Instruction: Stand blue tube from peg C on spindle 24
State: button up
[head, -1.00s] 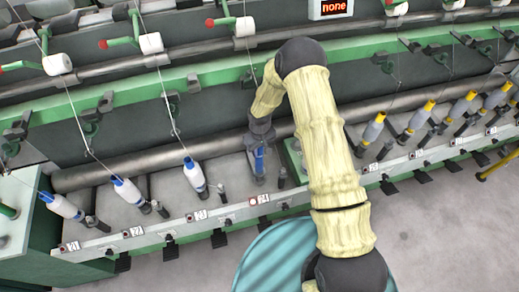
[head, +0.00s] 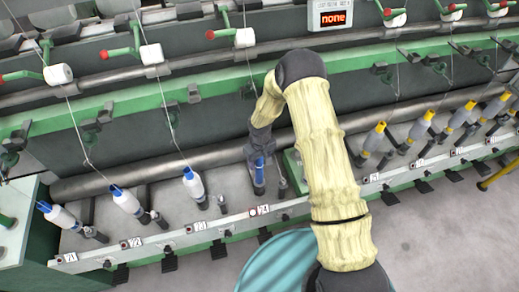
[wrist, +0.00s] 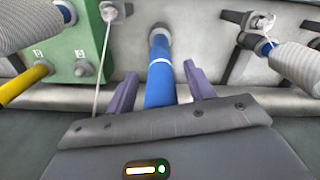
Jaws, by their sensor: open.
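The blue tube (head: 259,172) stands upright at the position labelled 24 (head: 262,210) on the front rail, apparently on its spindle, which it hides. In the wrist view the blue tube (wrist: 160,84) has a thin white ring and its far end meets a round grey base (wrist: 159,31). My gripper (wrist: 161,73) is open, with one purple finger on each side of the tube and visible gaps between. In the head view my gripper (head: 260,145) is at the tube's top, its fingers hard to make out.
White bobbins with blue tips (head: 126,200) stand to the left at 21 to 23. Bobbins with yellow tips (head: 420,126) stand to the right. A green block (wrist: 75,50) with a yellow peg (wrist: 25,84) is close beside the gripper. A teal drum (head: 278,262) is in front.

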notch_tip(320, 180, up, 17)
jog(key=b, duration=0.3)
jog(key=shift+b, duration=0.35)
dwell(0.5)
